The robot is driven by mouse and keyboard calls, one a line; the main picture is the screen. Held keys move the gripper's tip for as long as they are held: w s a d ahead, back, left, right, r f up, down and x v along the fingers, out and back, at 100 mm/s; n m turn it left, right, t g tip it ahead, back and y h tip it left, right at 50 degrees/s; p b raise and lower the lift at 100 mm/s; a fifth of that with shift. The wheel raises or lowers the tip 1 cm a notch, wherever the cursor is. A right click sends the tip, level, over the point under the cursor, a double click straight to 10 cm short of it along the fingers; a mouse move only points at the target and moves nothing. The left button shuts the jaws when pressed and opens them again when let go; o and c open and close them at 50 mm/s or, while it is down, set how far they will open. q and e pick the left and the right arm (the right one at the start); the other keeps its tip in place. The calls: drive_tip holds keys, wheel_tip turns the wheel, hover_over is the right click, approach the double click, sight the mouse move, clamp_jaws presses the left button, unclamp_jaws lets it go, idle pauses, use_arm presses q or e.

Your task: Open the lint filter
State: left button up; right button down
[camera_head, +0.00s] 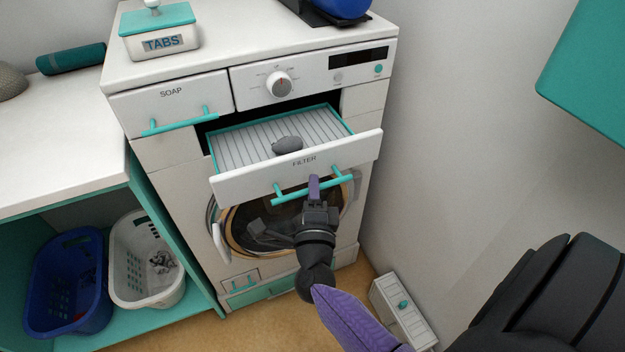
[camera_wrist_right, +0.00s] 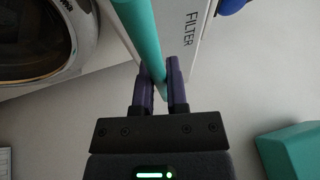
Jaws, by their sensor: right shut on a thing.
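The lint filter drawer (camera_head: 240,183) is a white-fronted drawer labelled FILTER in the washing machine. It is pulled well out, showing a teal-edged, ribbed screen (camera_head: 240,145) with a grey lump of lint (camera_head: 287,144) on it. My right gripper (camera_head: 314,188) is shut on the drawer's teal bar handle (camera_head: 290,195). In the right wrist view, the purple fingers of the right gripper (camera_wrist_right: 160,85) sit on both sides of the teal handle (camera_wrist_right: 146,45), near one end. The left gripper is not in view.
The washing machine (camera_head: 175,150) has a SOAP drawer (camera_head: 170,100), shut, and a round door behind my right arm. A TABS box (camera_head: 160,35) stands on top. Blue (camera_head: 40,300) and white (camera_head: 120,280) baskets are at left. A wall is close at right, with a small white unit (camera_head: 400,310) on the floor.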

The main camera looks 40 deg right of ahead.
drive_tip(key=c, duration=0.6)
unclamp_jaws()
drive_tip(key=shift+c, duration=0.2)
drive_tip(key=v, duration=1)
drive_tip(key=shift+p, duration=0.3)
drive_tip(key=shift+w, duration=0.1)
